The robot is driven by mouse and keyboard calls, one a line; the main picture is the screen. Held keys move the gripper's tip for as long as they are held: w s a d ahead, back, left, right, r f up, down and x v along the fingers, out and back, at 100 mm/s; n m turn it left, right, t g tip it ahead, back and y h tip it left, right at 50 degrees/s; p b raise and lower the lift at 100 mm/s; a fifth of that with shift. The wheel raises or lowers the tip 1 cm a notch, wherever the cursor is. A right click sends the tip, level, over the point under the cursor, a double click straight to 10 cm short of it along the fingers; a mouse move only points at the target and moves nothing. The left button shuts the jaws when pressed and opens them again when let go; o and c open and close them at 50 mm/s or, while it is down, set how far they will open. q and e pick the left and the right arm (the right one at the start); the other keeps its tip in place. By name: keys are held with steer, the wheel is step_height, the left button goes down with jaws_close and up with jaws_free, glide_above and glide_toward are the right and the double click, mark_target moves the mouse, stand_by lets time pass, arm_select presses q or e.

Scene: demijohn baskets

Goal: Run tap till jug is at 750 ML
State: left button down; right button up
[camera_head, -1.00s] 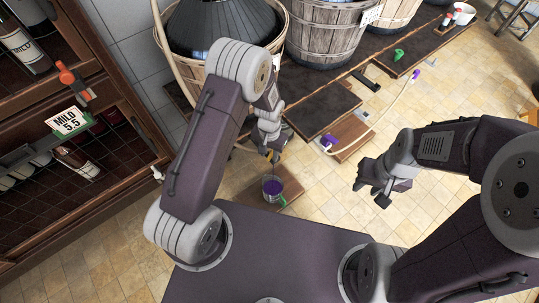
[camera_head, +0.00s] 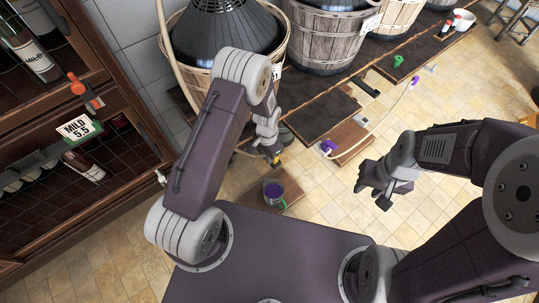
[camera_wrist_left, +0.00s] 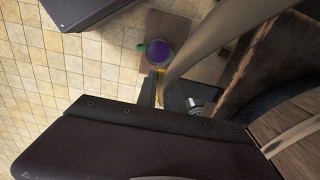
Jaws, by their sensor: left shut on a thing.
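The jug (camera_head: 273,191) is clear with a green handle and holds purple liquid. It stands on a small brown board (camera_head: 292,188) on the floor, just in front of my base. Its marks are too small to read. My left gripper (camera_head: 273,157) is above and behind the jug, shut on a small yellow tap (camera_head: 277,161) at the hose end. In the left wrist view the jug (camera_wrist_left: 160,53) shows from above, near the yellow tap (camera_wrist_left: 160,75) and the pale hose (camera_wrist_left: 205,45). I cannot make out a stream. My right gripper (camera_head: 372,188) is open and empty over the floor.
Basketed demijohns (camera_head: 330,38) stand in a row at the back. A second hose ends in a purple tap (camera_head: 328,147) over another board (camera_head: 350,138). A wooden wine rack (camera_head: 70,190) with a price sign (camera_head: 75,127) is at left. The tiled floor at right is open.

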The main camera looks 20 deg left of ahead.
stand_by(0.3)
arm_select(q)
steer(key=c, duration=1.4)
jaws_free()
steer(key=shift+c, duration=0.2)
step_height(320, 180, up, 9)
steer(key=p, duration=0.2)
